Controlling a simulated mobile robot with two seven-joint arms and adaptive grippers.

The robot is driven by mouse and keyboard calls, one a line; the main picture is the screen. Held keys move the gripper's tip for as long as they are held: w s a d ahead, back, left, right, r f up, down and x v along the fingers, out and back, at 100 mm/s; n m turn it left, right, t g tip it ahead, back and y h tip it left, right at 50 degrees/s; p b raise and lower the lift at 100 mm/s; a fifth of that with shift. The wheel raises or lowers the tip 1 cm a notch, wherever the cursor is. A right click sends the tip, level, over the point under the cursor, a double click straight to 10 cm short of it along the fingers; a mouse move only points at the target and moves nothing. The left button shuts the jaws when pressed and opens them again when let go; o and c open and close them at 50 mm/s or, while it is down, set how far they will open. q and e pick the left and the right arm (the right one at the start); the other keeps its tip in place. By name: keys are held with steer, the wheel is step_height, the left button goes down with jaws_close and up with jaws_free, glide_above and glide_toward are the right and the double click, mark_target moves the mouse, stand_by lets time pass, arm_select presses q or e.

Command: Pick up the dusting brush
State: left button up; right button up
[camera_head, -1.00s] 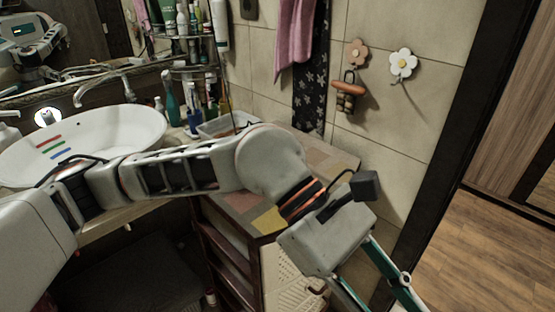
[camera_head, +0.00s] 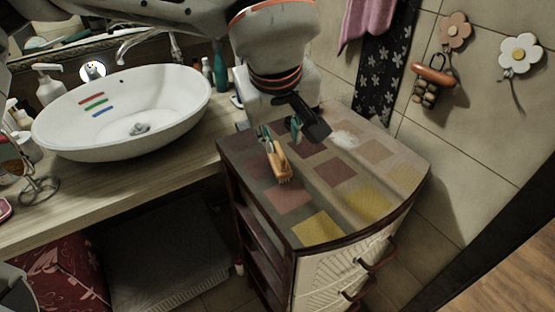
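The dusting brush (camera_head: 279,163), with an orange-tan handle and pale bristles, is on or just above the left part of the patchwork-patterned cabinet top (camera_head: 330,172). Its bristle end points toward the front of the cabinet. My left gripper (camera_head: 281,134) reaches down from above, with teal finger parts on either side of the brush's far end. The gripper body and its dark camera hide part of the fingers. I cannot tell whether they grip the handle or only surround it. My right gripper is not in view.
A whitish patch (camera_head: 345,139) lies on the cabinet top, right of my gripper. A white basin (camera_head: 125,112) stands on the wooden counter (camera_head: 140,178) to the left. An orange hanging item (camera_head: 433,76) and flower hooks are on the tiled wall. The cabinet top's front is clear.

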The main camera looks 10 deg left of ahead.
mark_target(282, 154)
arm_select(q)
steer(key=x, duration=0.5)
steer(key=shift+s+a+f, duration=0.2)
steer(key=shift+f, duration=0.1)
steer(key=shift+w+f, duration=0.25)
steer(key=shift+f, duration=0.2)
jaws_close()
